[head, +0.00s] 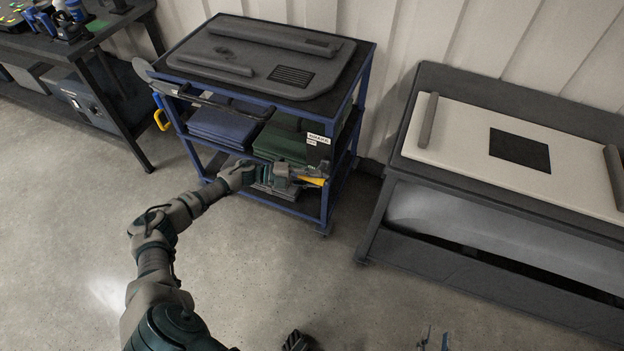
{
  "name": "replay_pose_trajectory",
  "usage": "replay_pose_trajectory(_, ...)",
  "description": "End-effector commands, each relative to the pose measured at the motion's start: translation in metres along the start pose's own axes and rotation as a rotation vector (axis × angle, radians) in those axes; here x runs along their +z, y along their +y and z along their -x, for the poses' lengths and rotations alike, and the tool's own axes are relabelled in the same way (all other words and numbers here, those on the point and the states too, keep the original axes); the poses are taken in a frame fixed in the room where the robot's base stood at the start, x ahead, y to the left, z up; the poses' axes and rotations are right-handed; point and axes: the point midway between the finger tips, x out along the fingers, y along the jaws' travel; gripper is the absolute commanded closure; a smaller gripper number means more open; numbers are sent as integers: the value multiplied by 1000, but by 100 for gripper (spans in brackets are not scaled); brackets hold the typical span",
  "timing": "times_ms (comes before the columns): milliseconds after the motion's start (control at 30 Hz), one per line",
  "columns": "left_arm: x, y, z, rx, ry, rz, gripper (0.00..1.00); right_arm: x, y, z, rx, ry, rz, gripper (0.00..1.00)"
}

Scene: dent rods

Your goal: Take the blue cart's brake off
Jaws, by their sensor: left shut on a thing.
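The blue cart (366,89) stands against the wall at the upper middle, with a grey dented panel (262,50) on its top. My left gripper (318,176) is at the cart's front right, below its middle shelf. It is shut on a yellow lever (313,181), which I take for the brake; the fingers hide much of it. A white label (318,139) with dark lettering hangs just above; its words are too small to read surely.
Folded blue cloths (225,124) and green cloths (282,142) fill the cart's shelf. A dark bench (385,190) with a white panel (460,130) stands at the right. A dark tool table (100,32) stands at the upper left. The floor in front is clear.

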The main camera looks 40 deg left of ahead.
Motion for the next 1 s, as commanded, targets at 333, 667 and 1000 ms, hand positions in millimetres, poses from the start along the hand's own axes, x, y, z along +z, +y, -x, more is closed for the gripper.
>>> replay_pose_trajectory(333, 2, -3, 1, -4, -5, -3, 51, 0, 0, -1, 0, 1, 0, 60)
replay_pose_trajectory(667, 0, -2, 1, -1, -2, -3, 48, 0, 0, 0, 0, 1, 0, 60)
replay_pose_trajectory(1000, 2, 1, 59, 3, -5, 0, 48, 0, 0, 1, 0, 2, 0, 60)
